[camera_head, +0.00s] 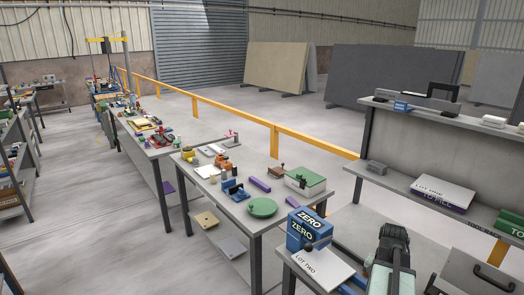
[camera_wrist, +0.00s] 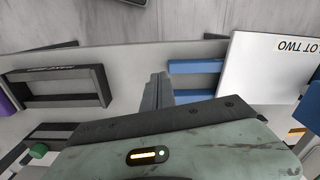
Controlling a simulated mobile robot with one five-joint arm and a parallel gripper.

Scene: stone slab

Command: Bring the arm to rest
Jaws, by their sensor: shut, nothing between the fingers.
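My gripper (camera_wrist: 157,88) shows in the wrist view as grey fingers closed together, with nothing between them. It points over a pale surface, between a dark grey open frame (camera_wrist: 55,103) on the left and a blue piece (camera_wrist: 195,67) just to its right. The fingertips look apart from both, but their height above the surface is hard to tell. In the head view, part of my arm (camera_head: 391,265) rises at the lower right; the fingers cannot be made out there.
A white LOT TWO board (camera_head: 318,268) lies by blue ZERO boxes (camera_head: 305,230) on the near bench; the board also shows in the wrist view (camera_wrist: 262,70). A bench with a green plate (camera_head: 263,207) stands to the left. Grey floor (camera_head: 85,200) is open farther left.

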